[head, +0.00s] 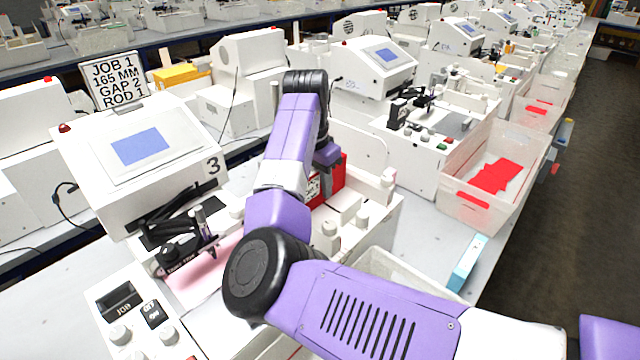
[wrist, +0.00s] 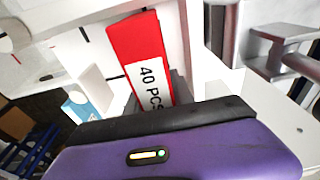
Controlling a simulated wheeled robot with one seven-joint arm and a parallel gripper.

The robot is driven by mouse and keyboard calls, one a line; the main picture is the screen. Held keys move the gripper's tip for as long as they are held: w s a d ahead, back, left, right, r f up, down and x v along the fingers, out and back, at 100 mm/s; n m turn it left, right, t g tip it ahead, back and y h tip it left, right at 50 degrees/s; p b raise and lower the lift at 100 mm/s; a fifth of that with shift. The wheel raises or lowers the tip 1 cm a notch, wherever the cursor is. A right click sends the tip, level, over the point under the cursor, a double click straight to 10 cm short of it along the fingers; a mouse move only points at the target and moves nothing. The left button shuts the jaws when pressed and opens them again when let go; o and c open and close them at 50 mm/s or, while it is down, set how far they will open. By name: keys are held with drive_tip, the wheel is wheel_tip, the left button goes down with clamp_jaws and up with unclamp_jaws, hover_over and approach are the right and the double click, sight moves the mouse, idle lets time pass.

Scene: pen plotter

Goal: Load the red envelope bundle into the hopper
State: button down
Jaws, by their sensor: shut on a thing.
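The red envelope bundle (wrist: 137,38) with its white "40 PCS" label fills the middle of the wrist view. My gripper (wrist: 156,98) is shut on its near end. In the head view the bundle (head: 339,172) shows as a red block partly behind my arm, above the white machine. The hopper appears to be the white part with an upright back plate (head: 362,148) there; the bundle is in front of this plate. My arm and the bundle hide much of the hopper. I cannot tell whether the bundle touches its floor.
The machine's screen unit (head: 140,146) and pen carriage (head: 185,255) stand left of my arm. A sign (head: 110,80) reads "JOB 1, 165 MM, GAP 2, ROD 1". A clear bin (head: 465,210) with red pieces and a light-blue box (head: 466,262) stand to the right.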

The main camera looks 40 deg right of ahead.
drive_tip(key=c, duration=1.1)
unclamp_jaws()
drive_tip(key=r, duration=0.4)
drive_tip(key=a+r, duration=0.1)
drive_tip(key=r, duration=0.3)
drive_tip(key=r+b, duration=0.1)
drive_tip(key=r, duration=0.3)
drive_tip(key=shift+a, duration=0.4)
drive_tip(key=shift+r, duration=0.1)
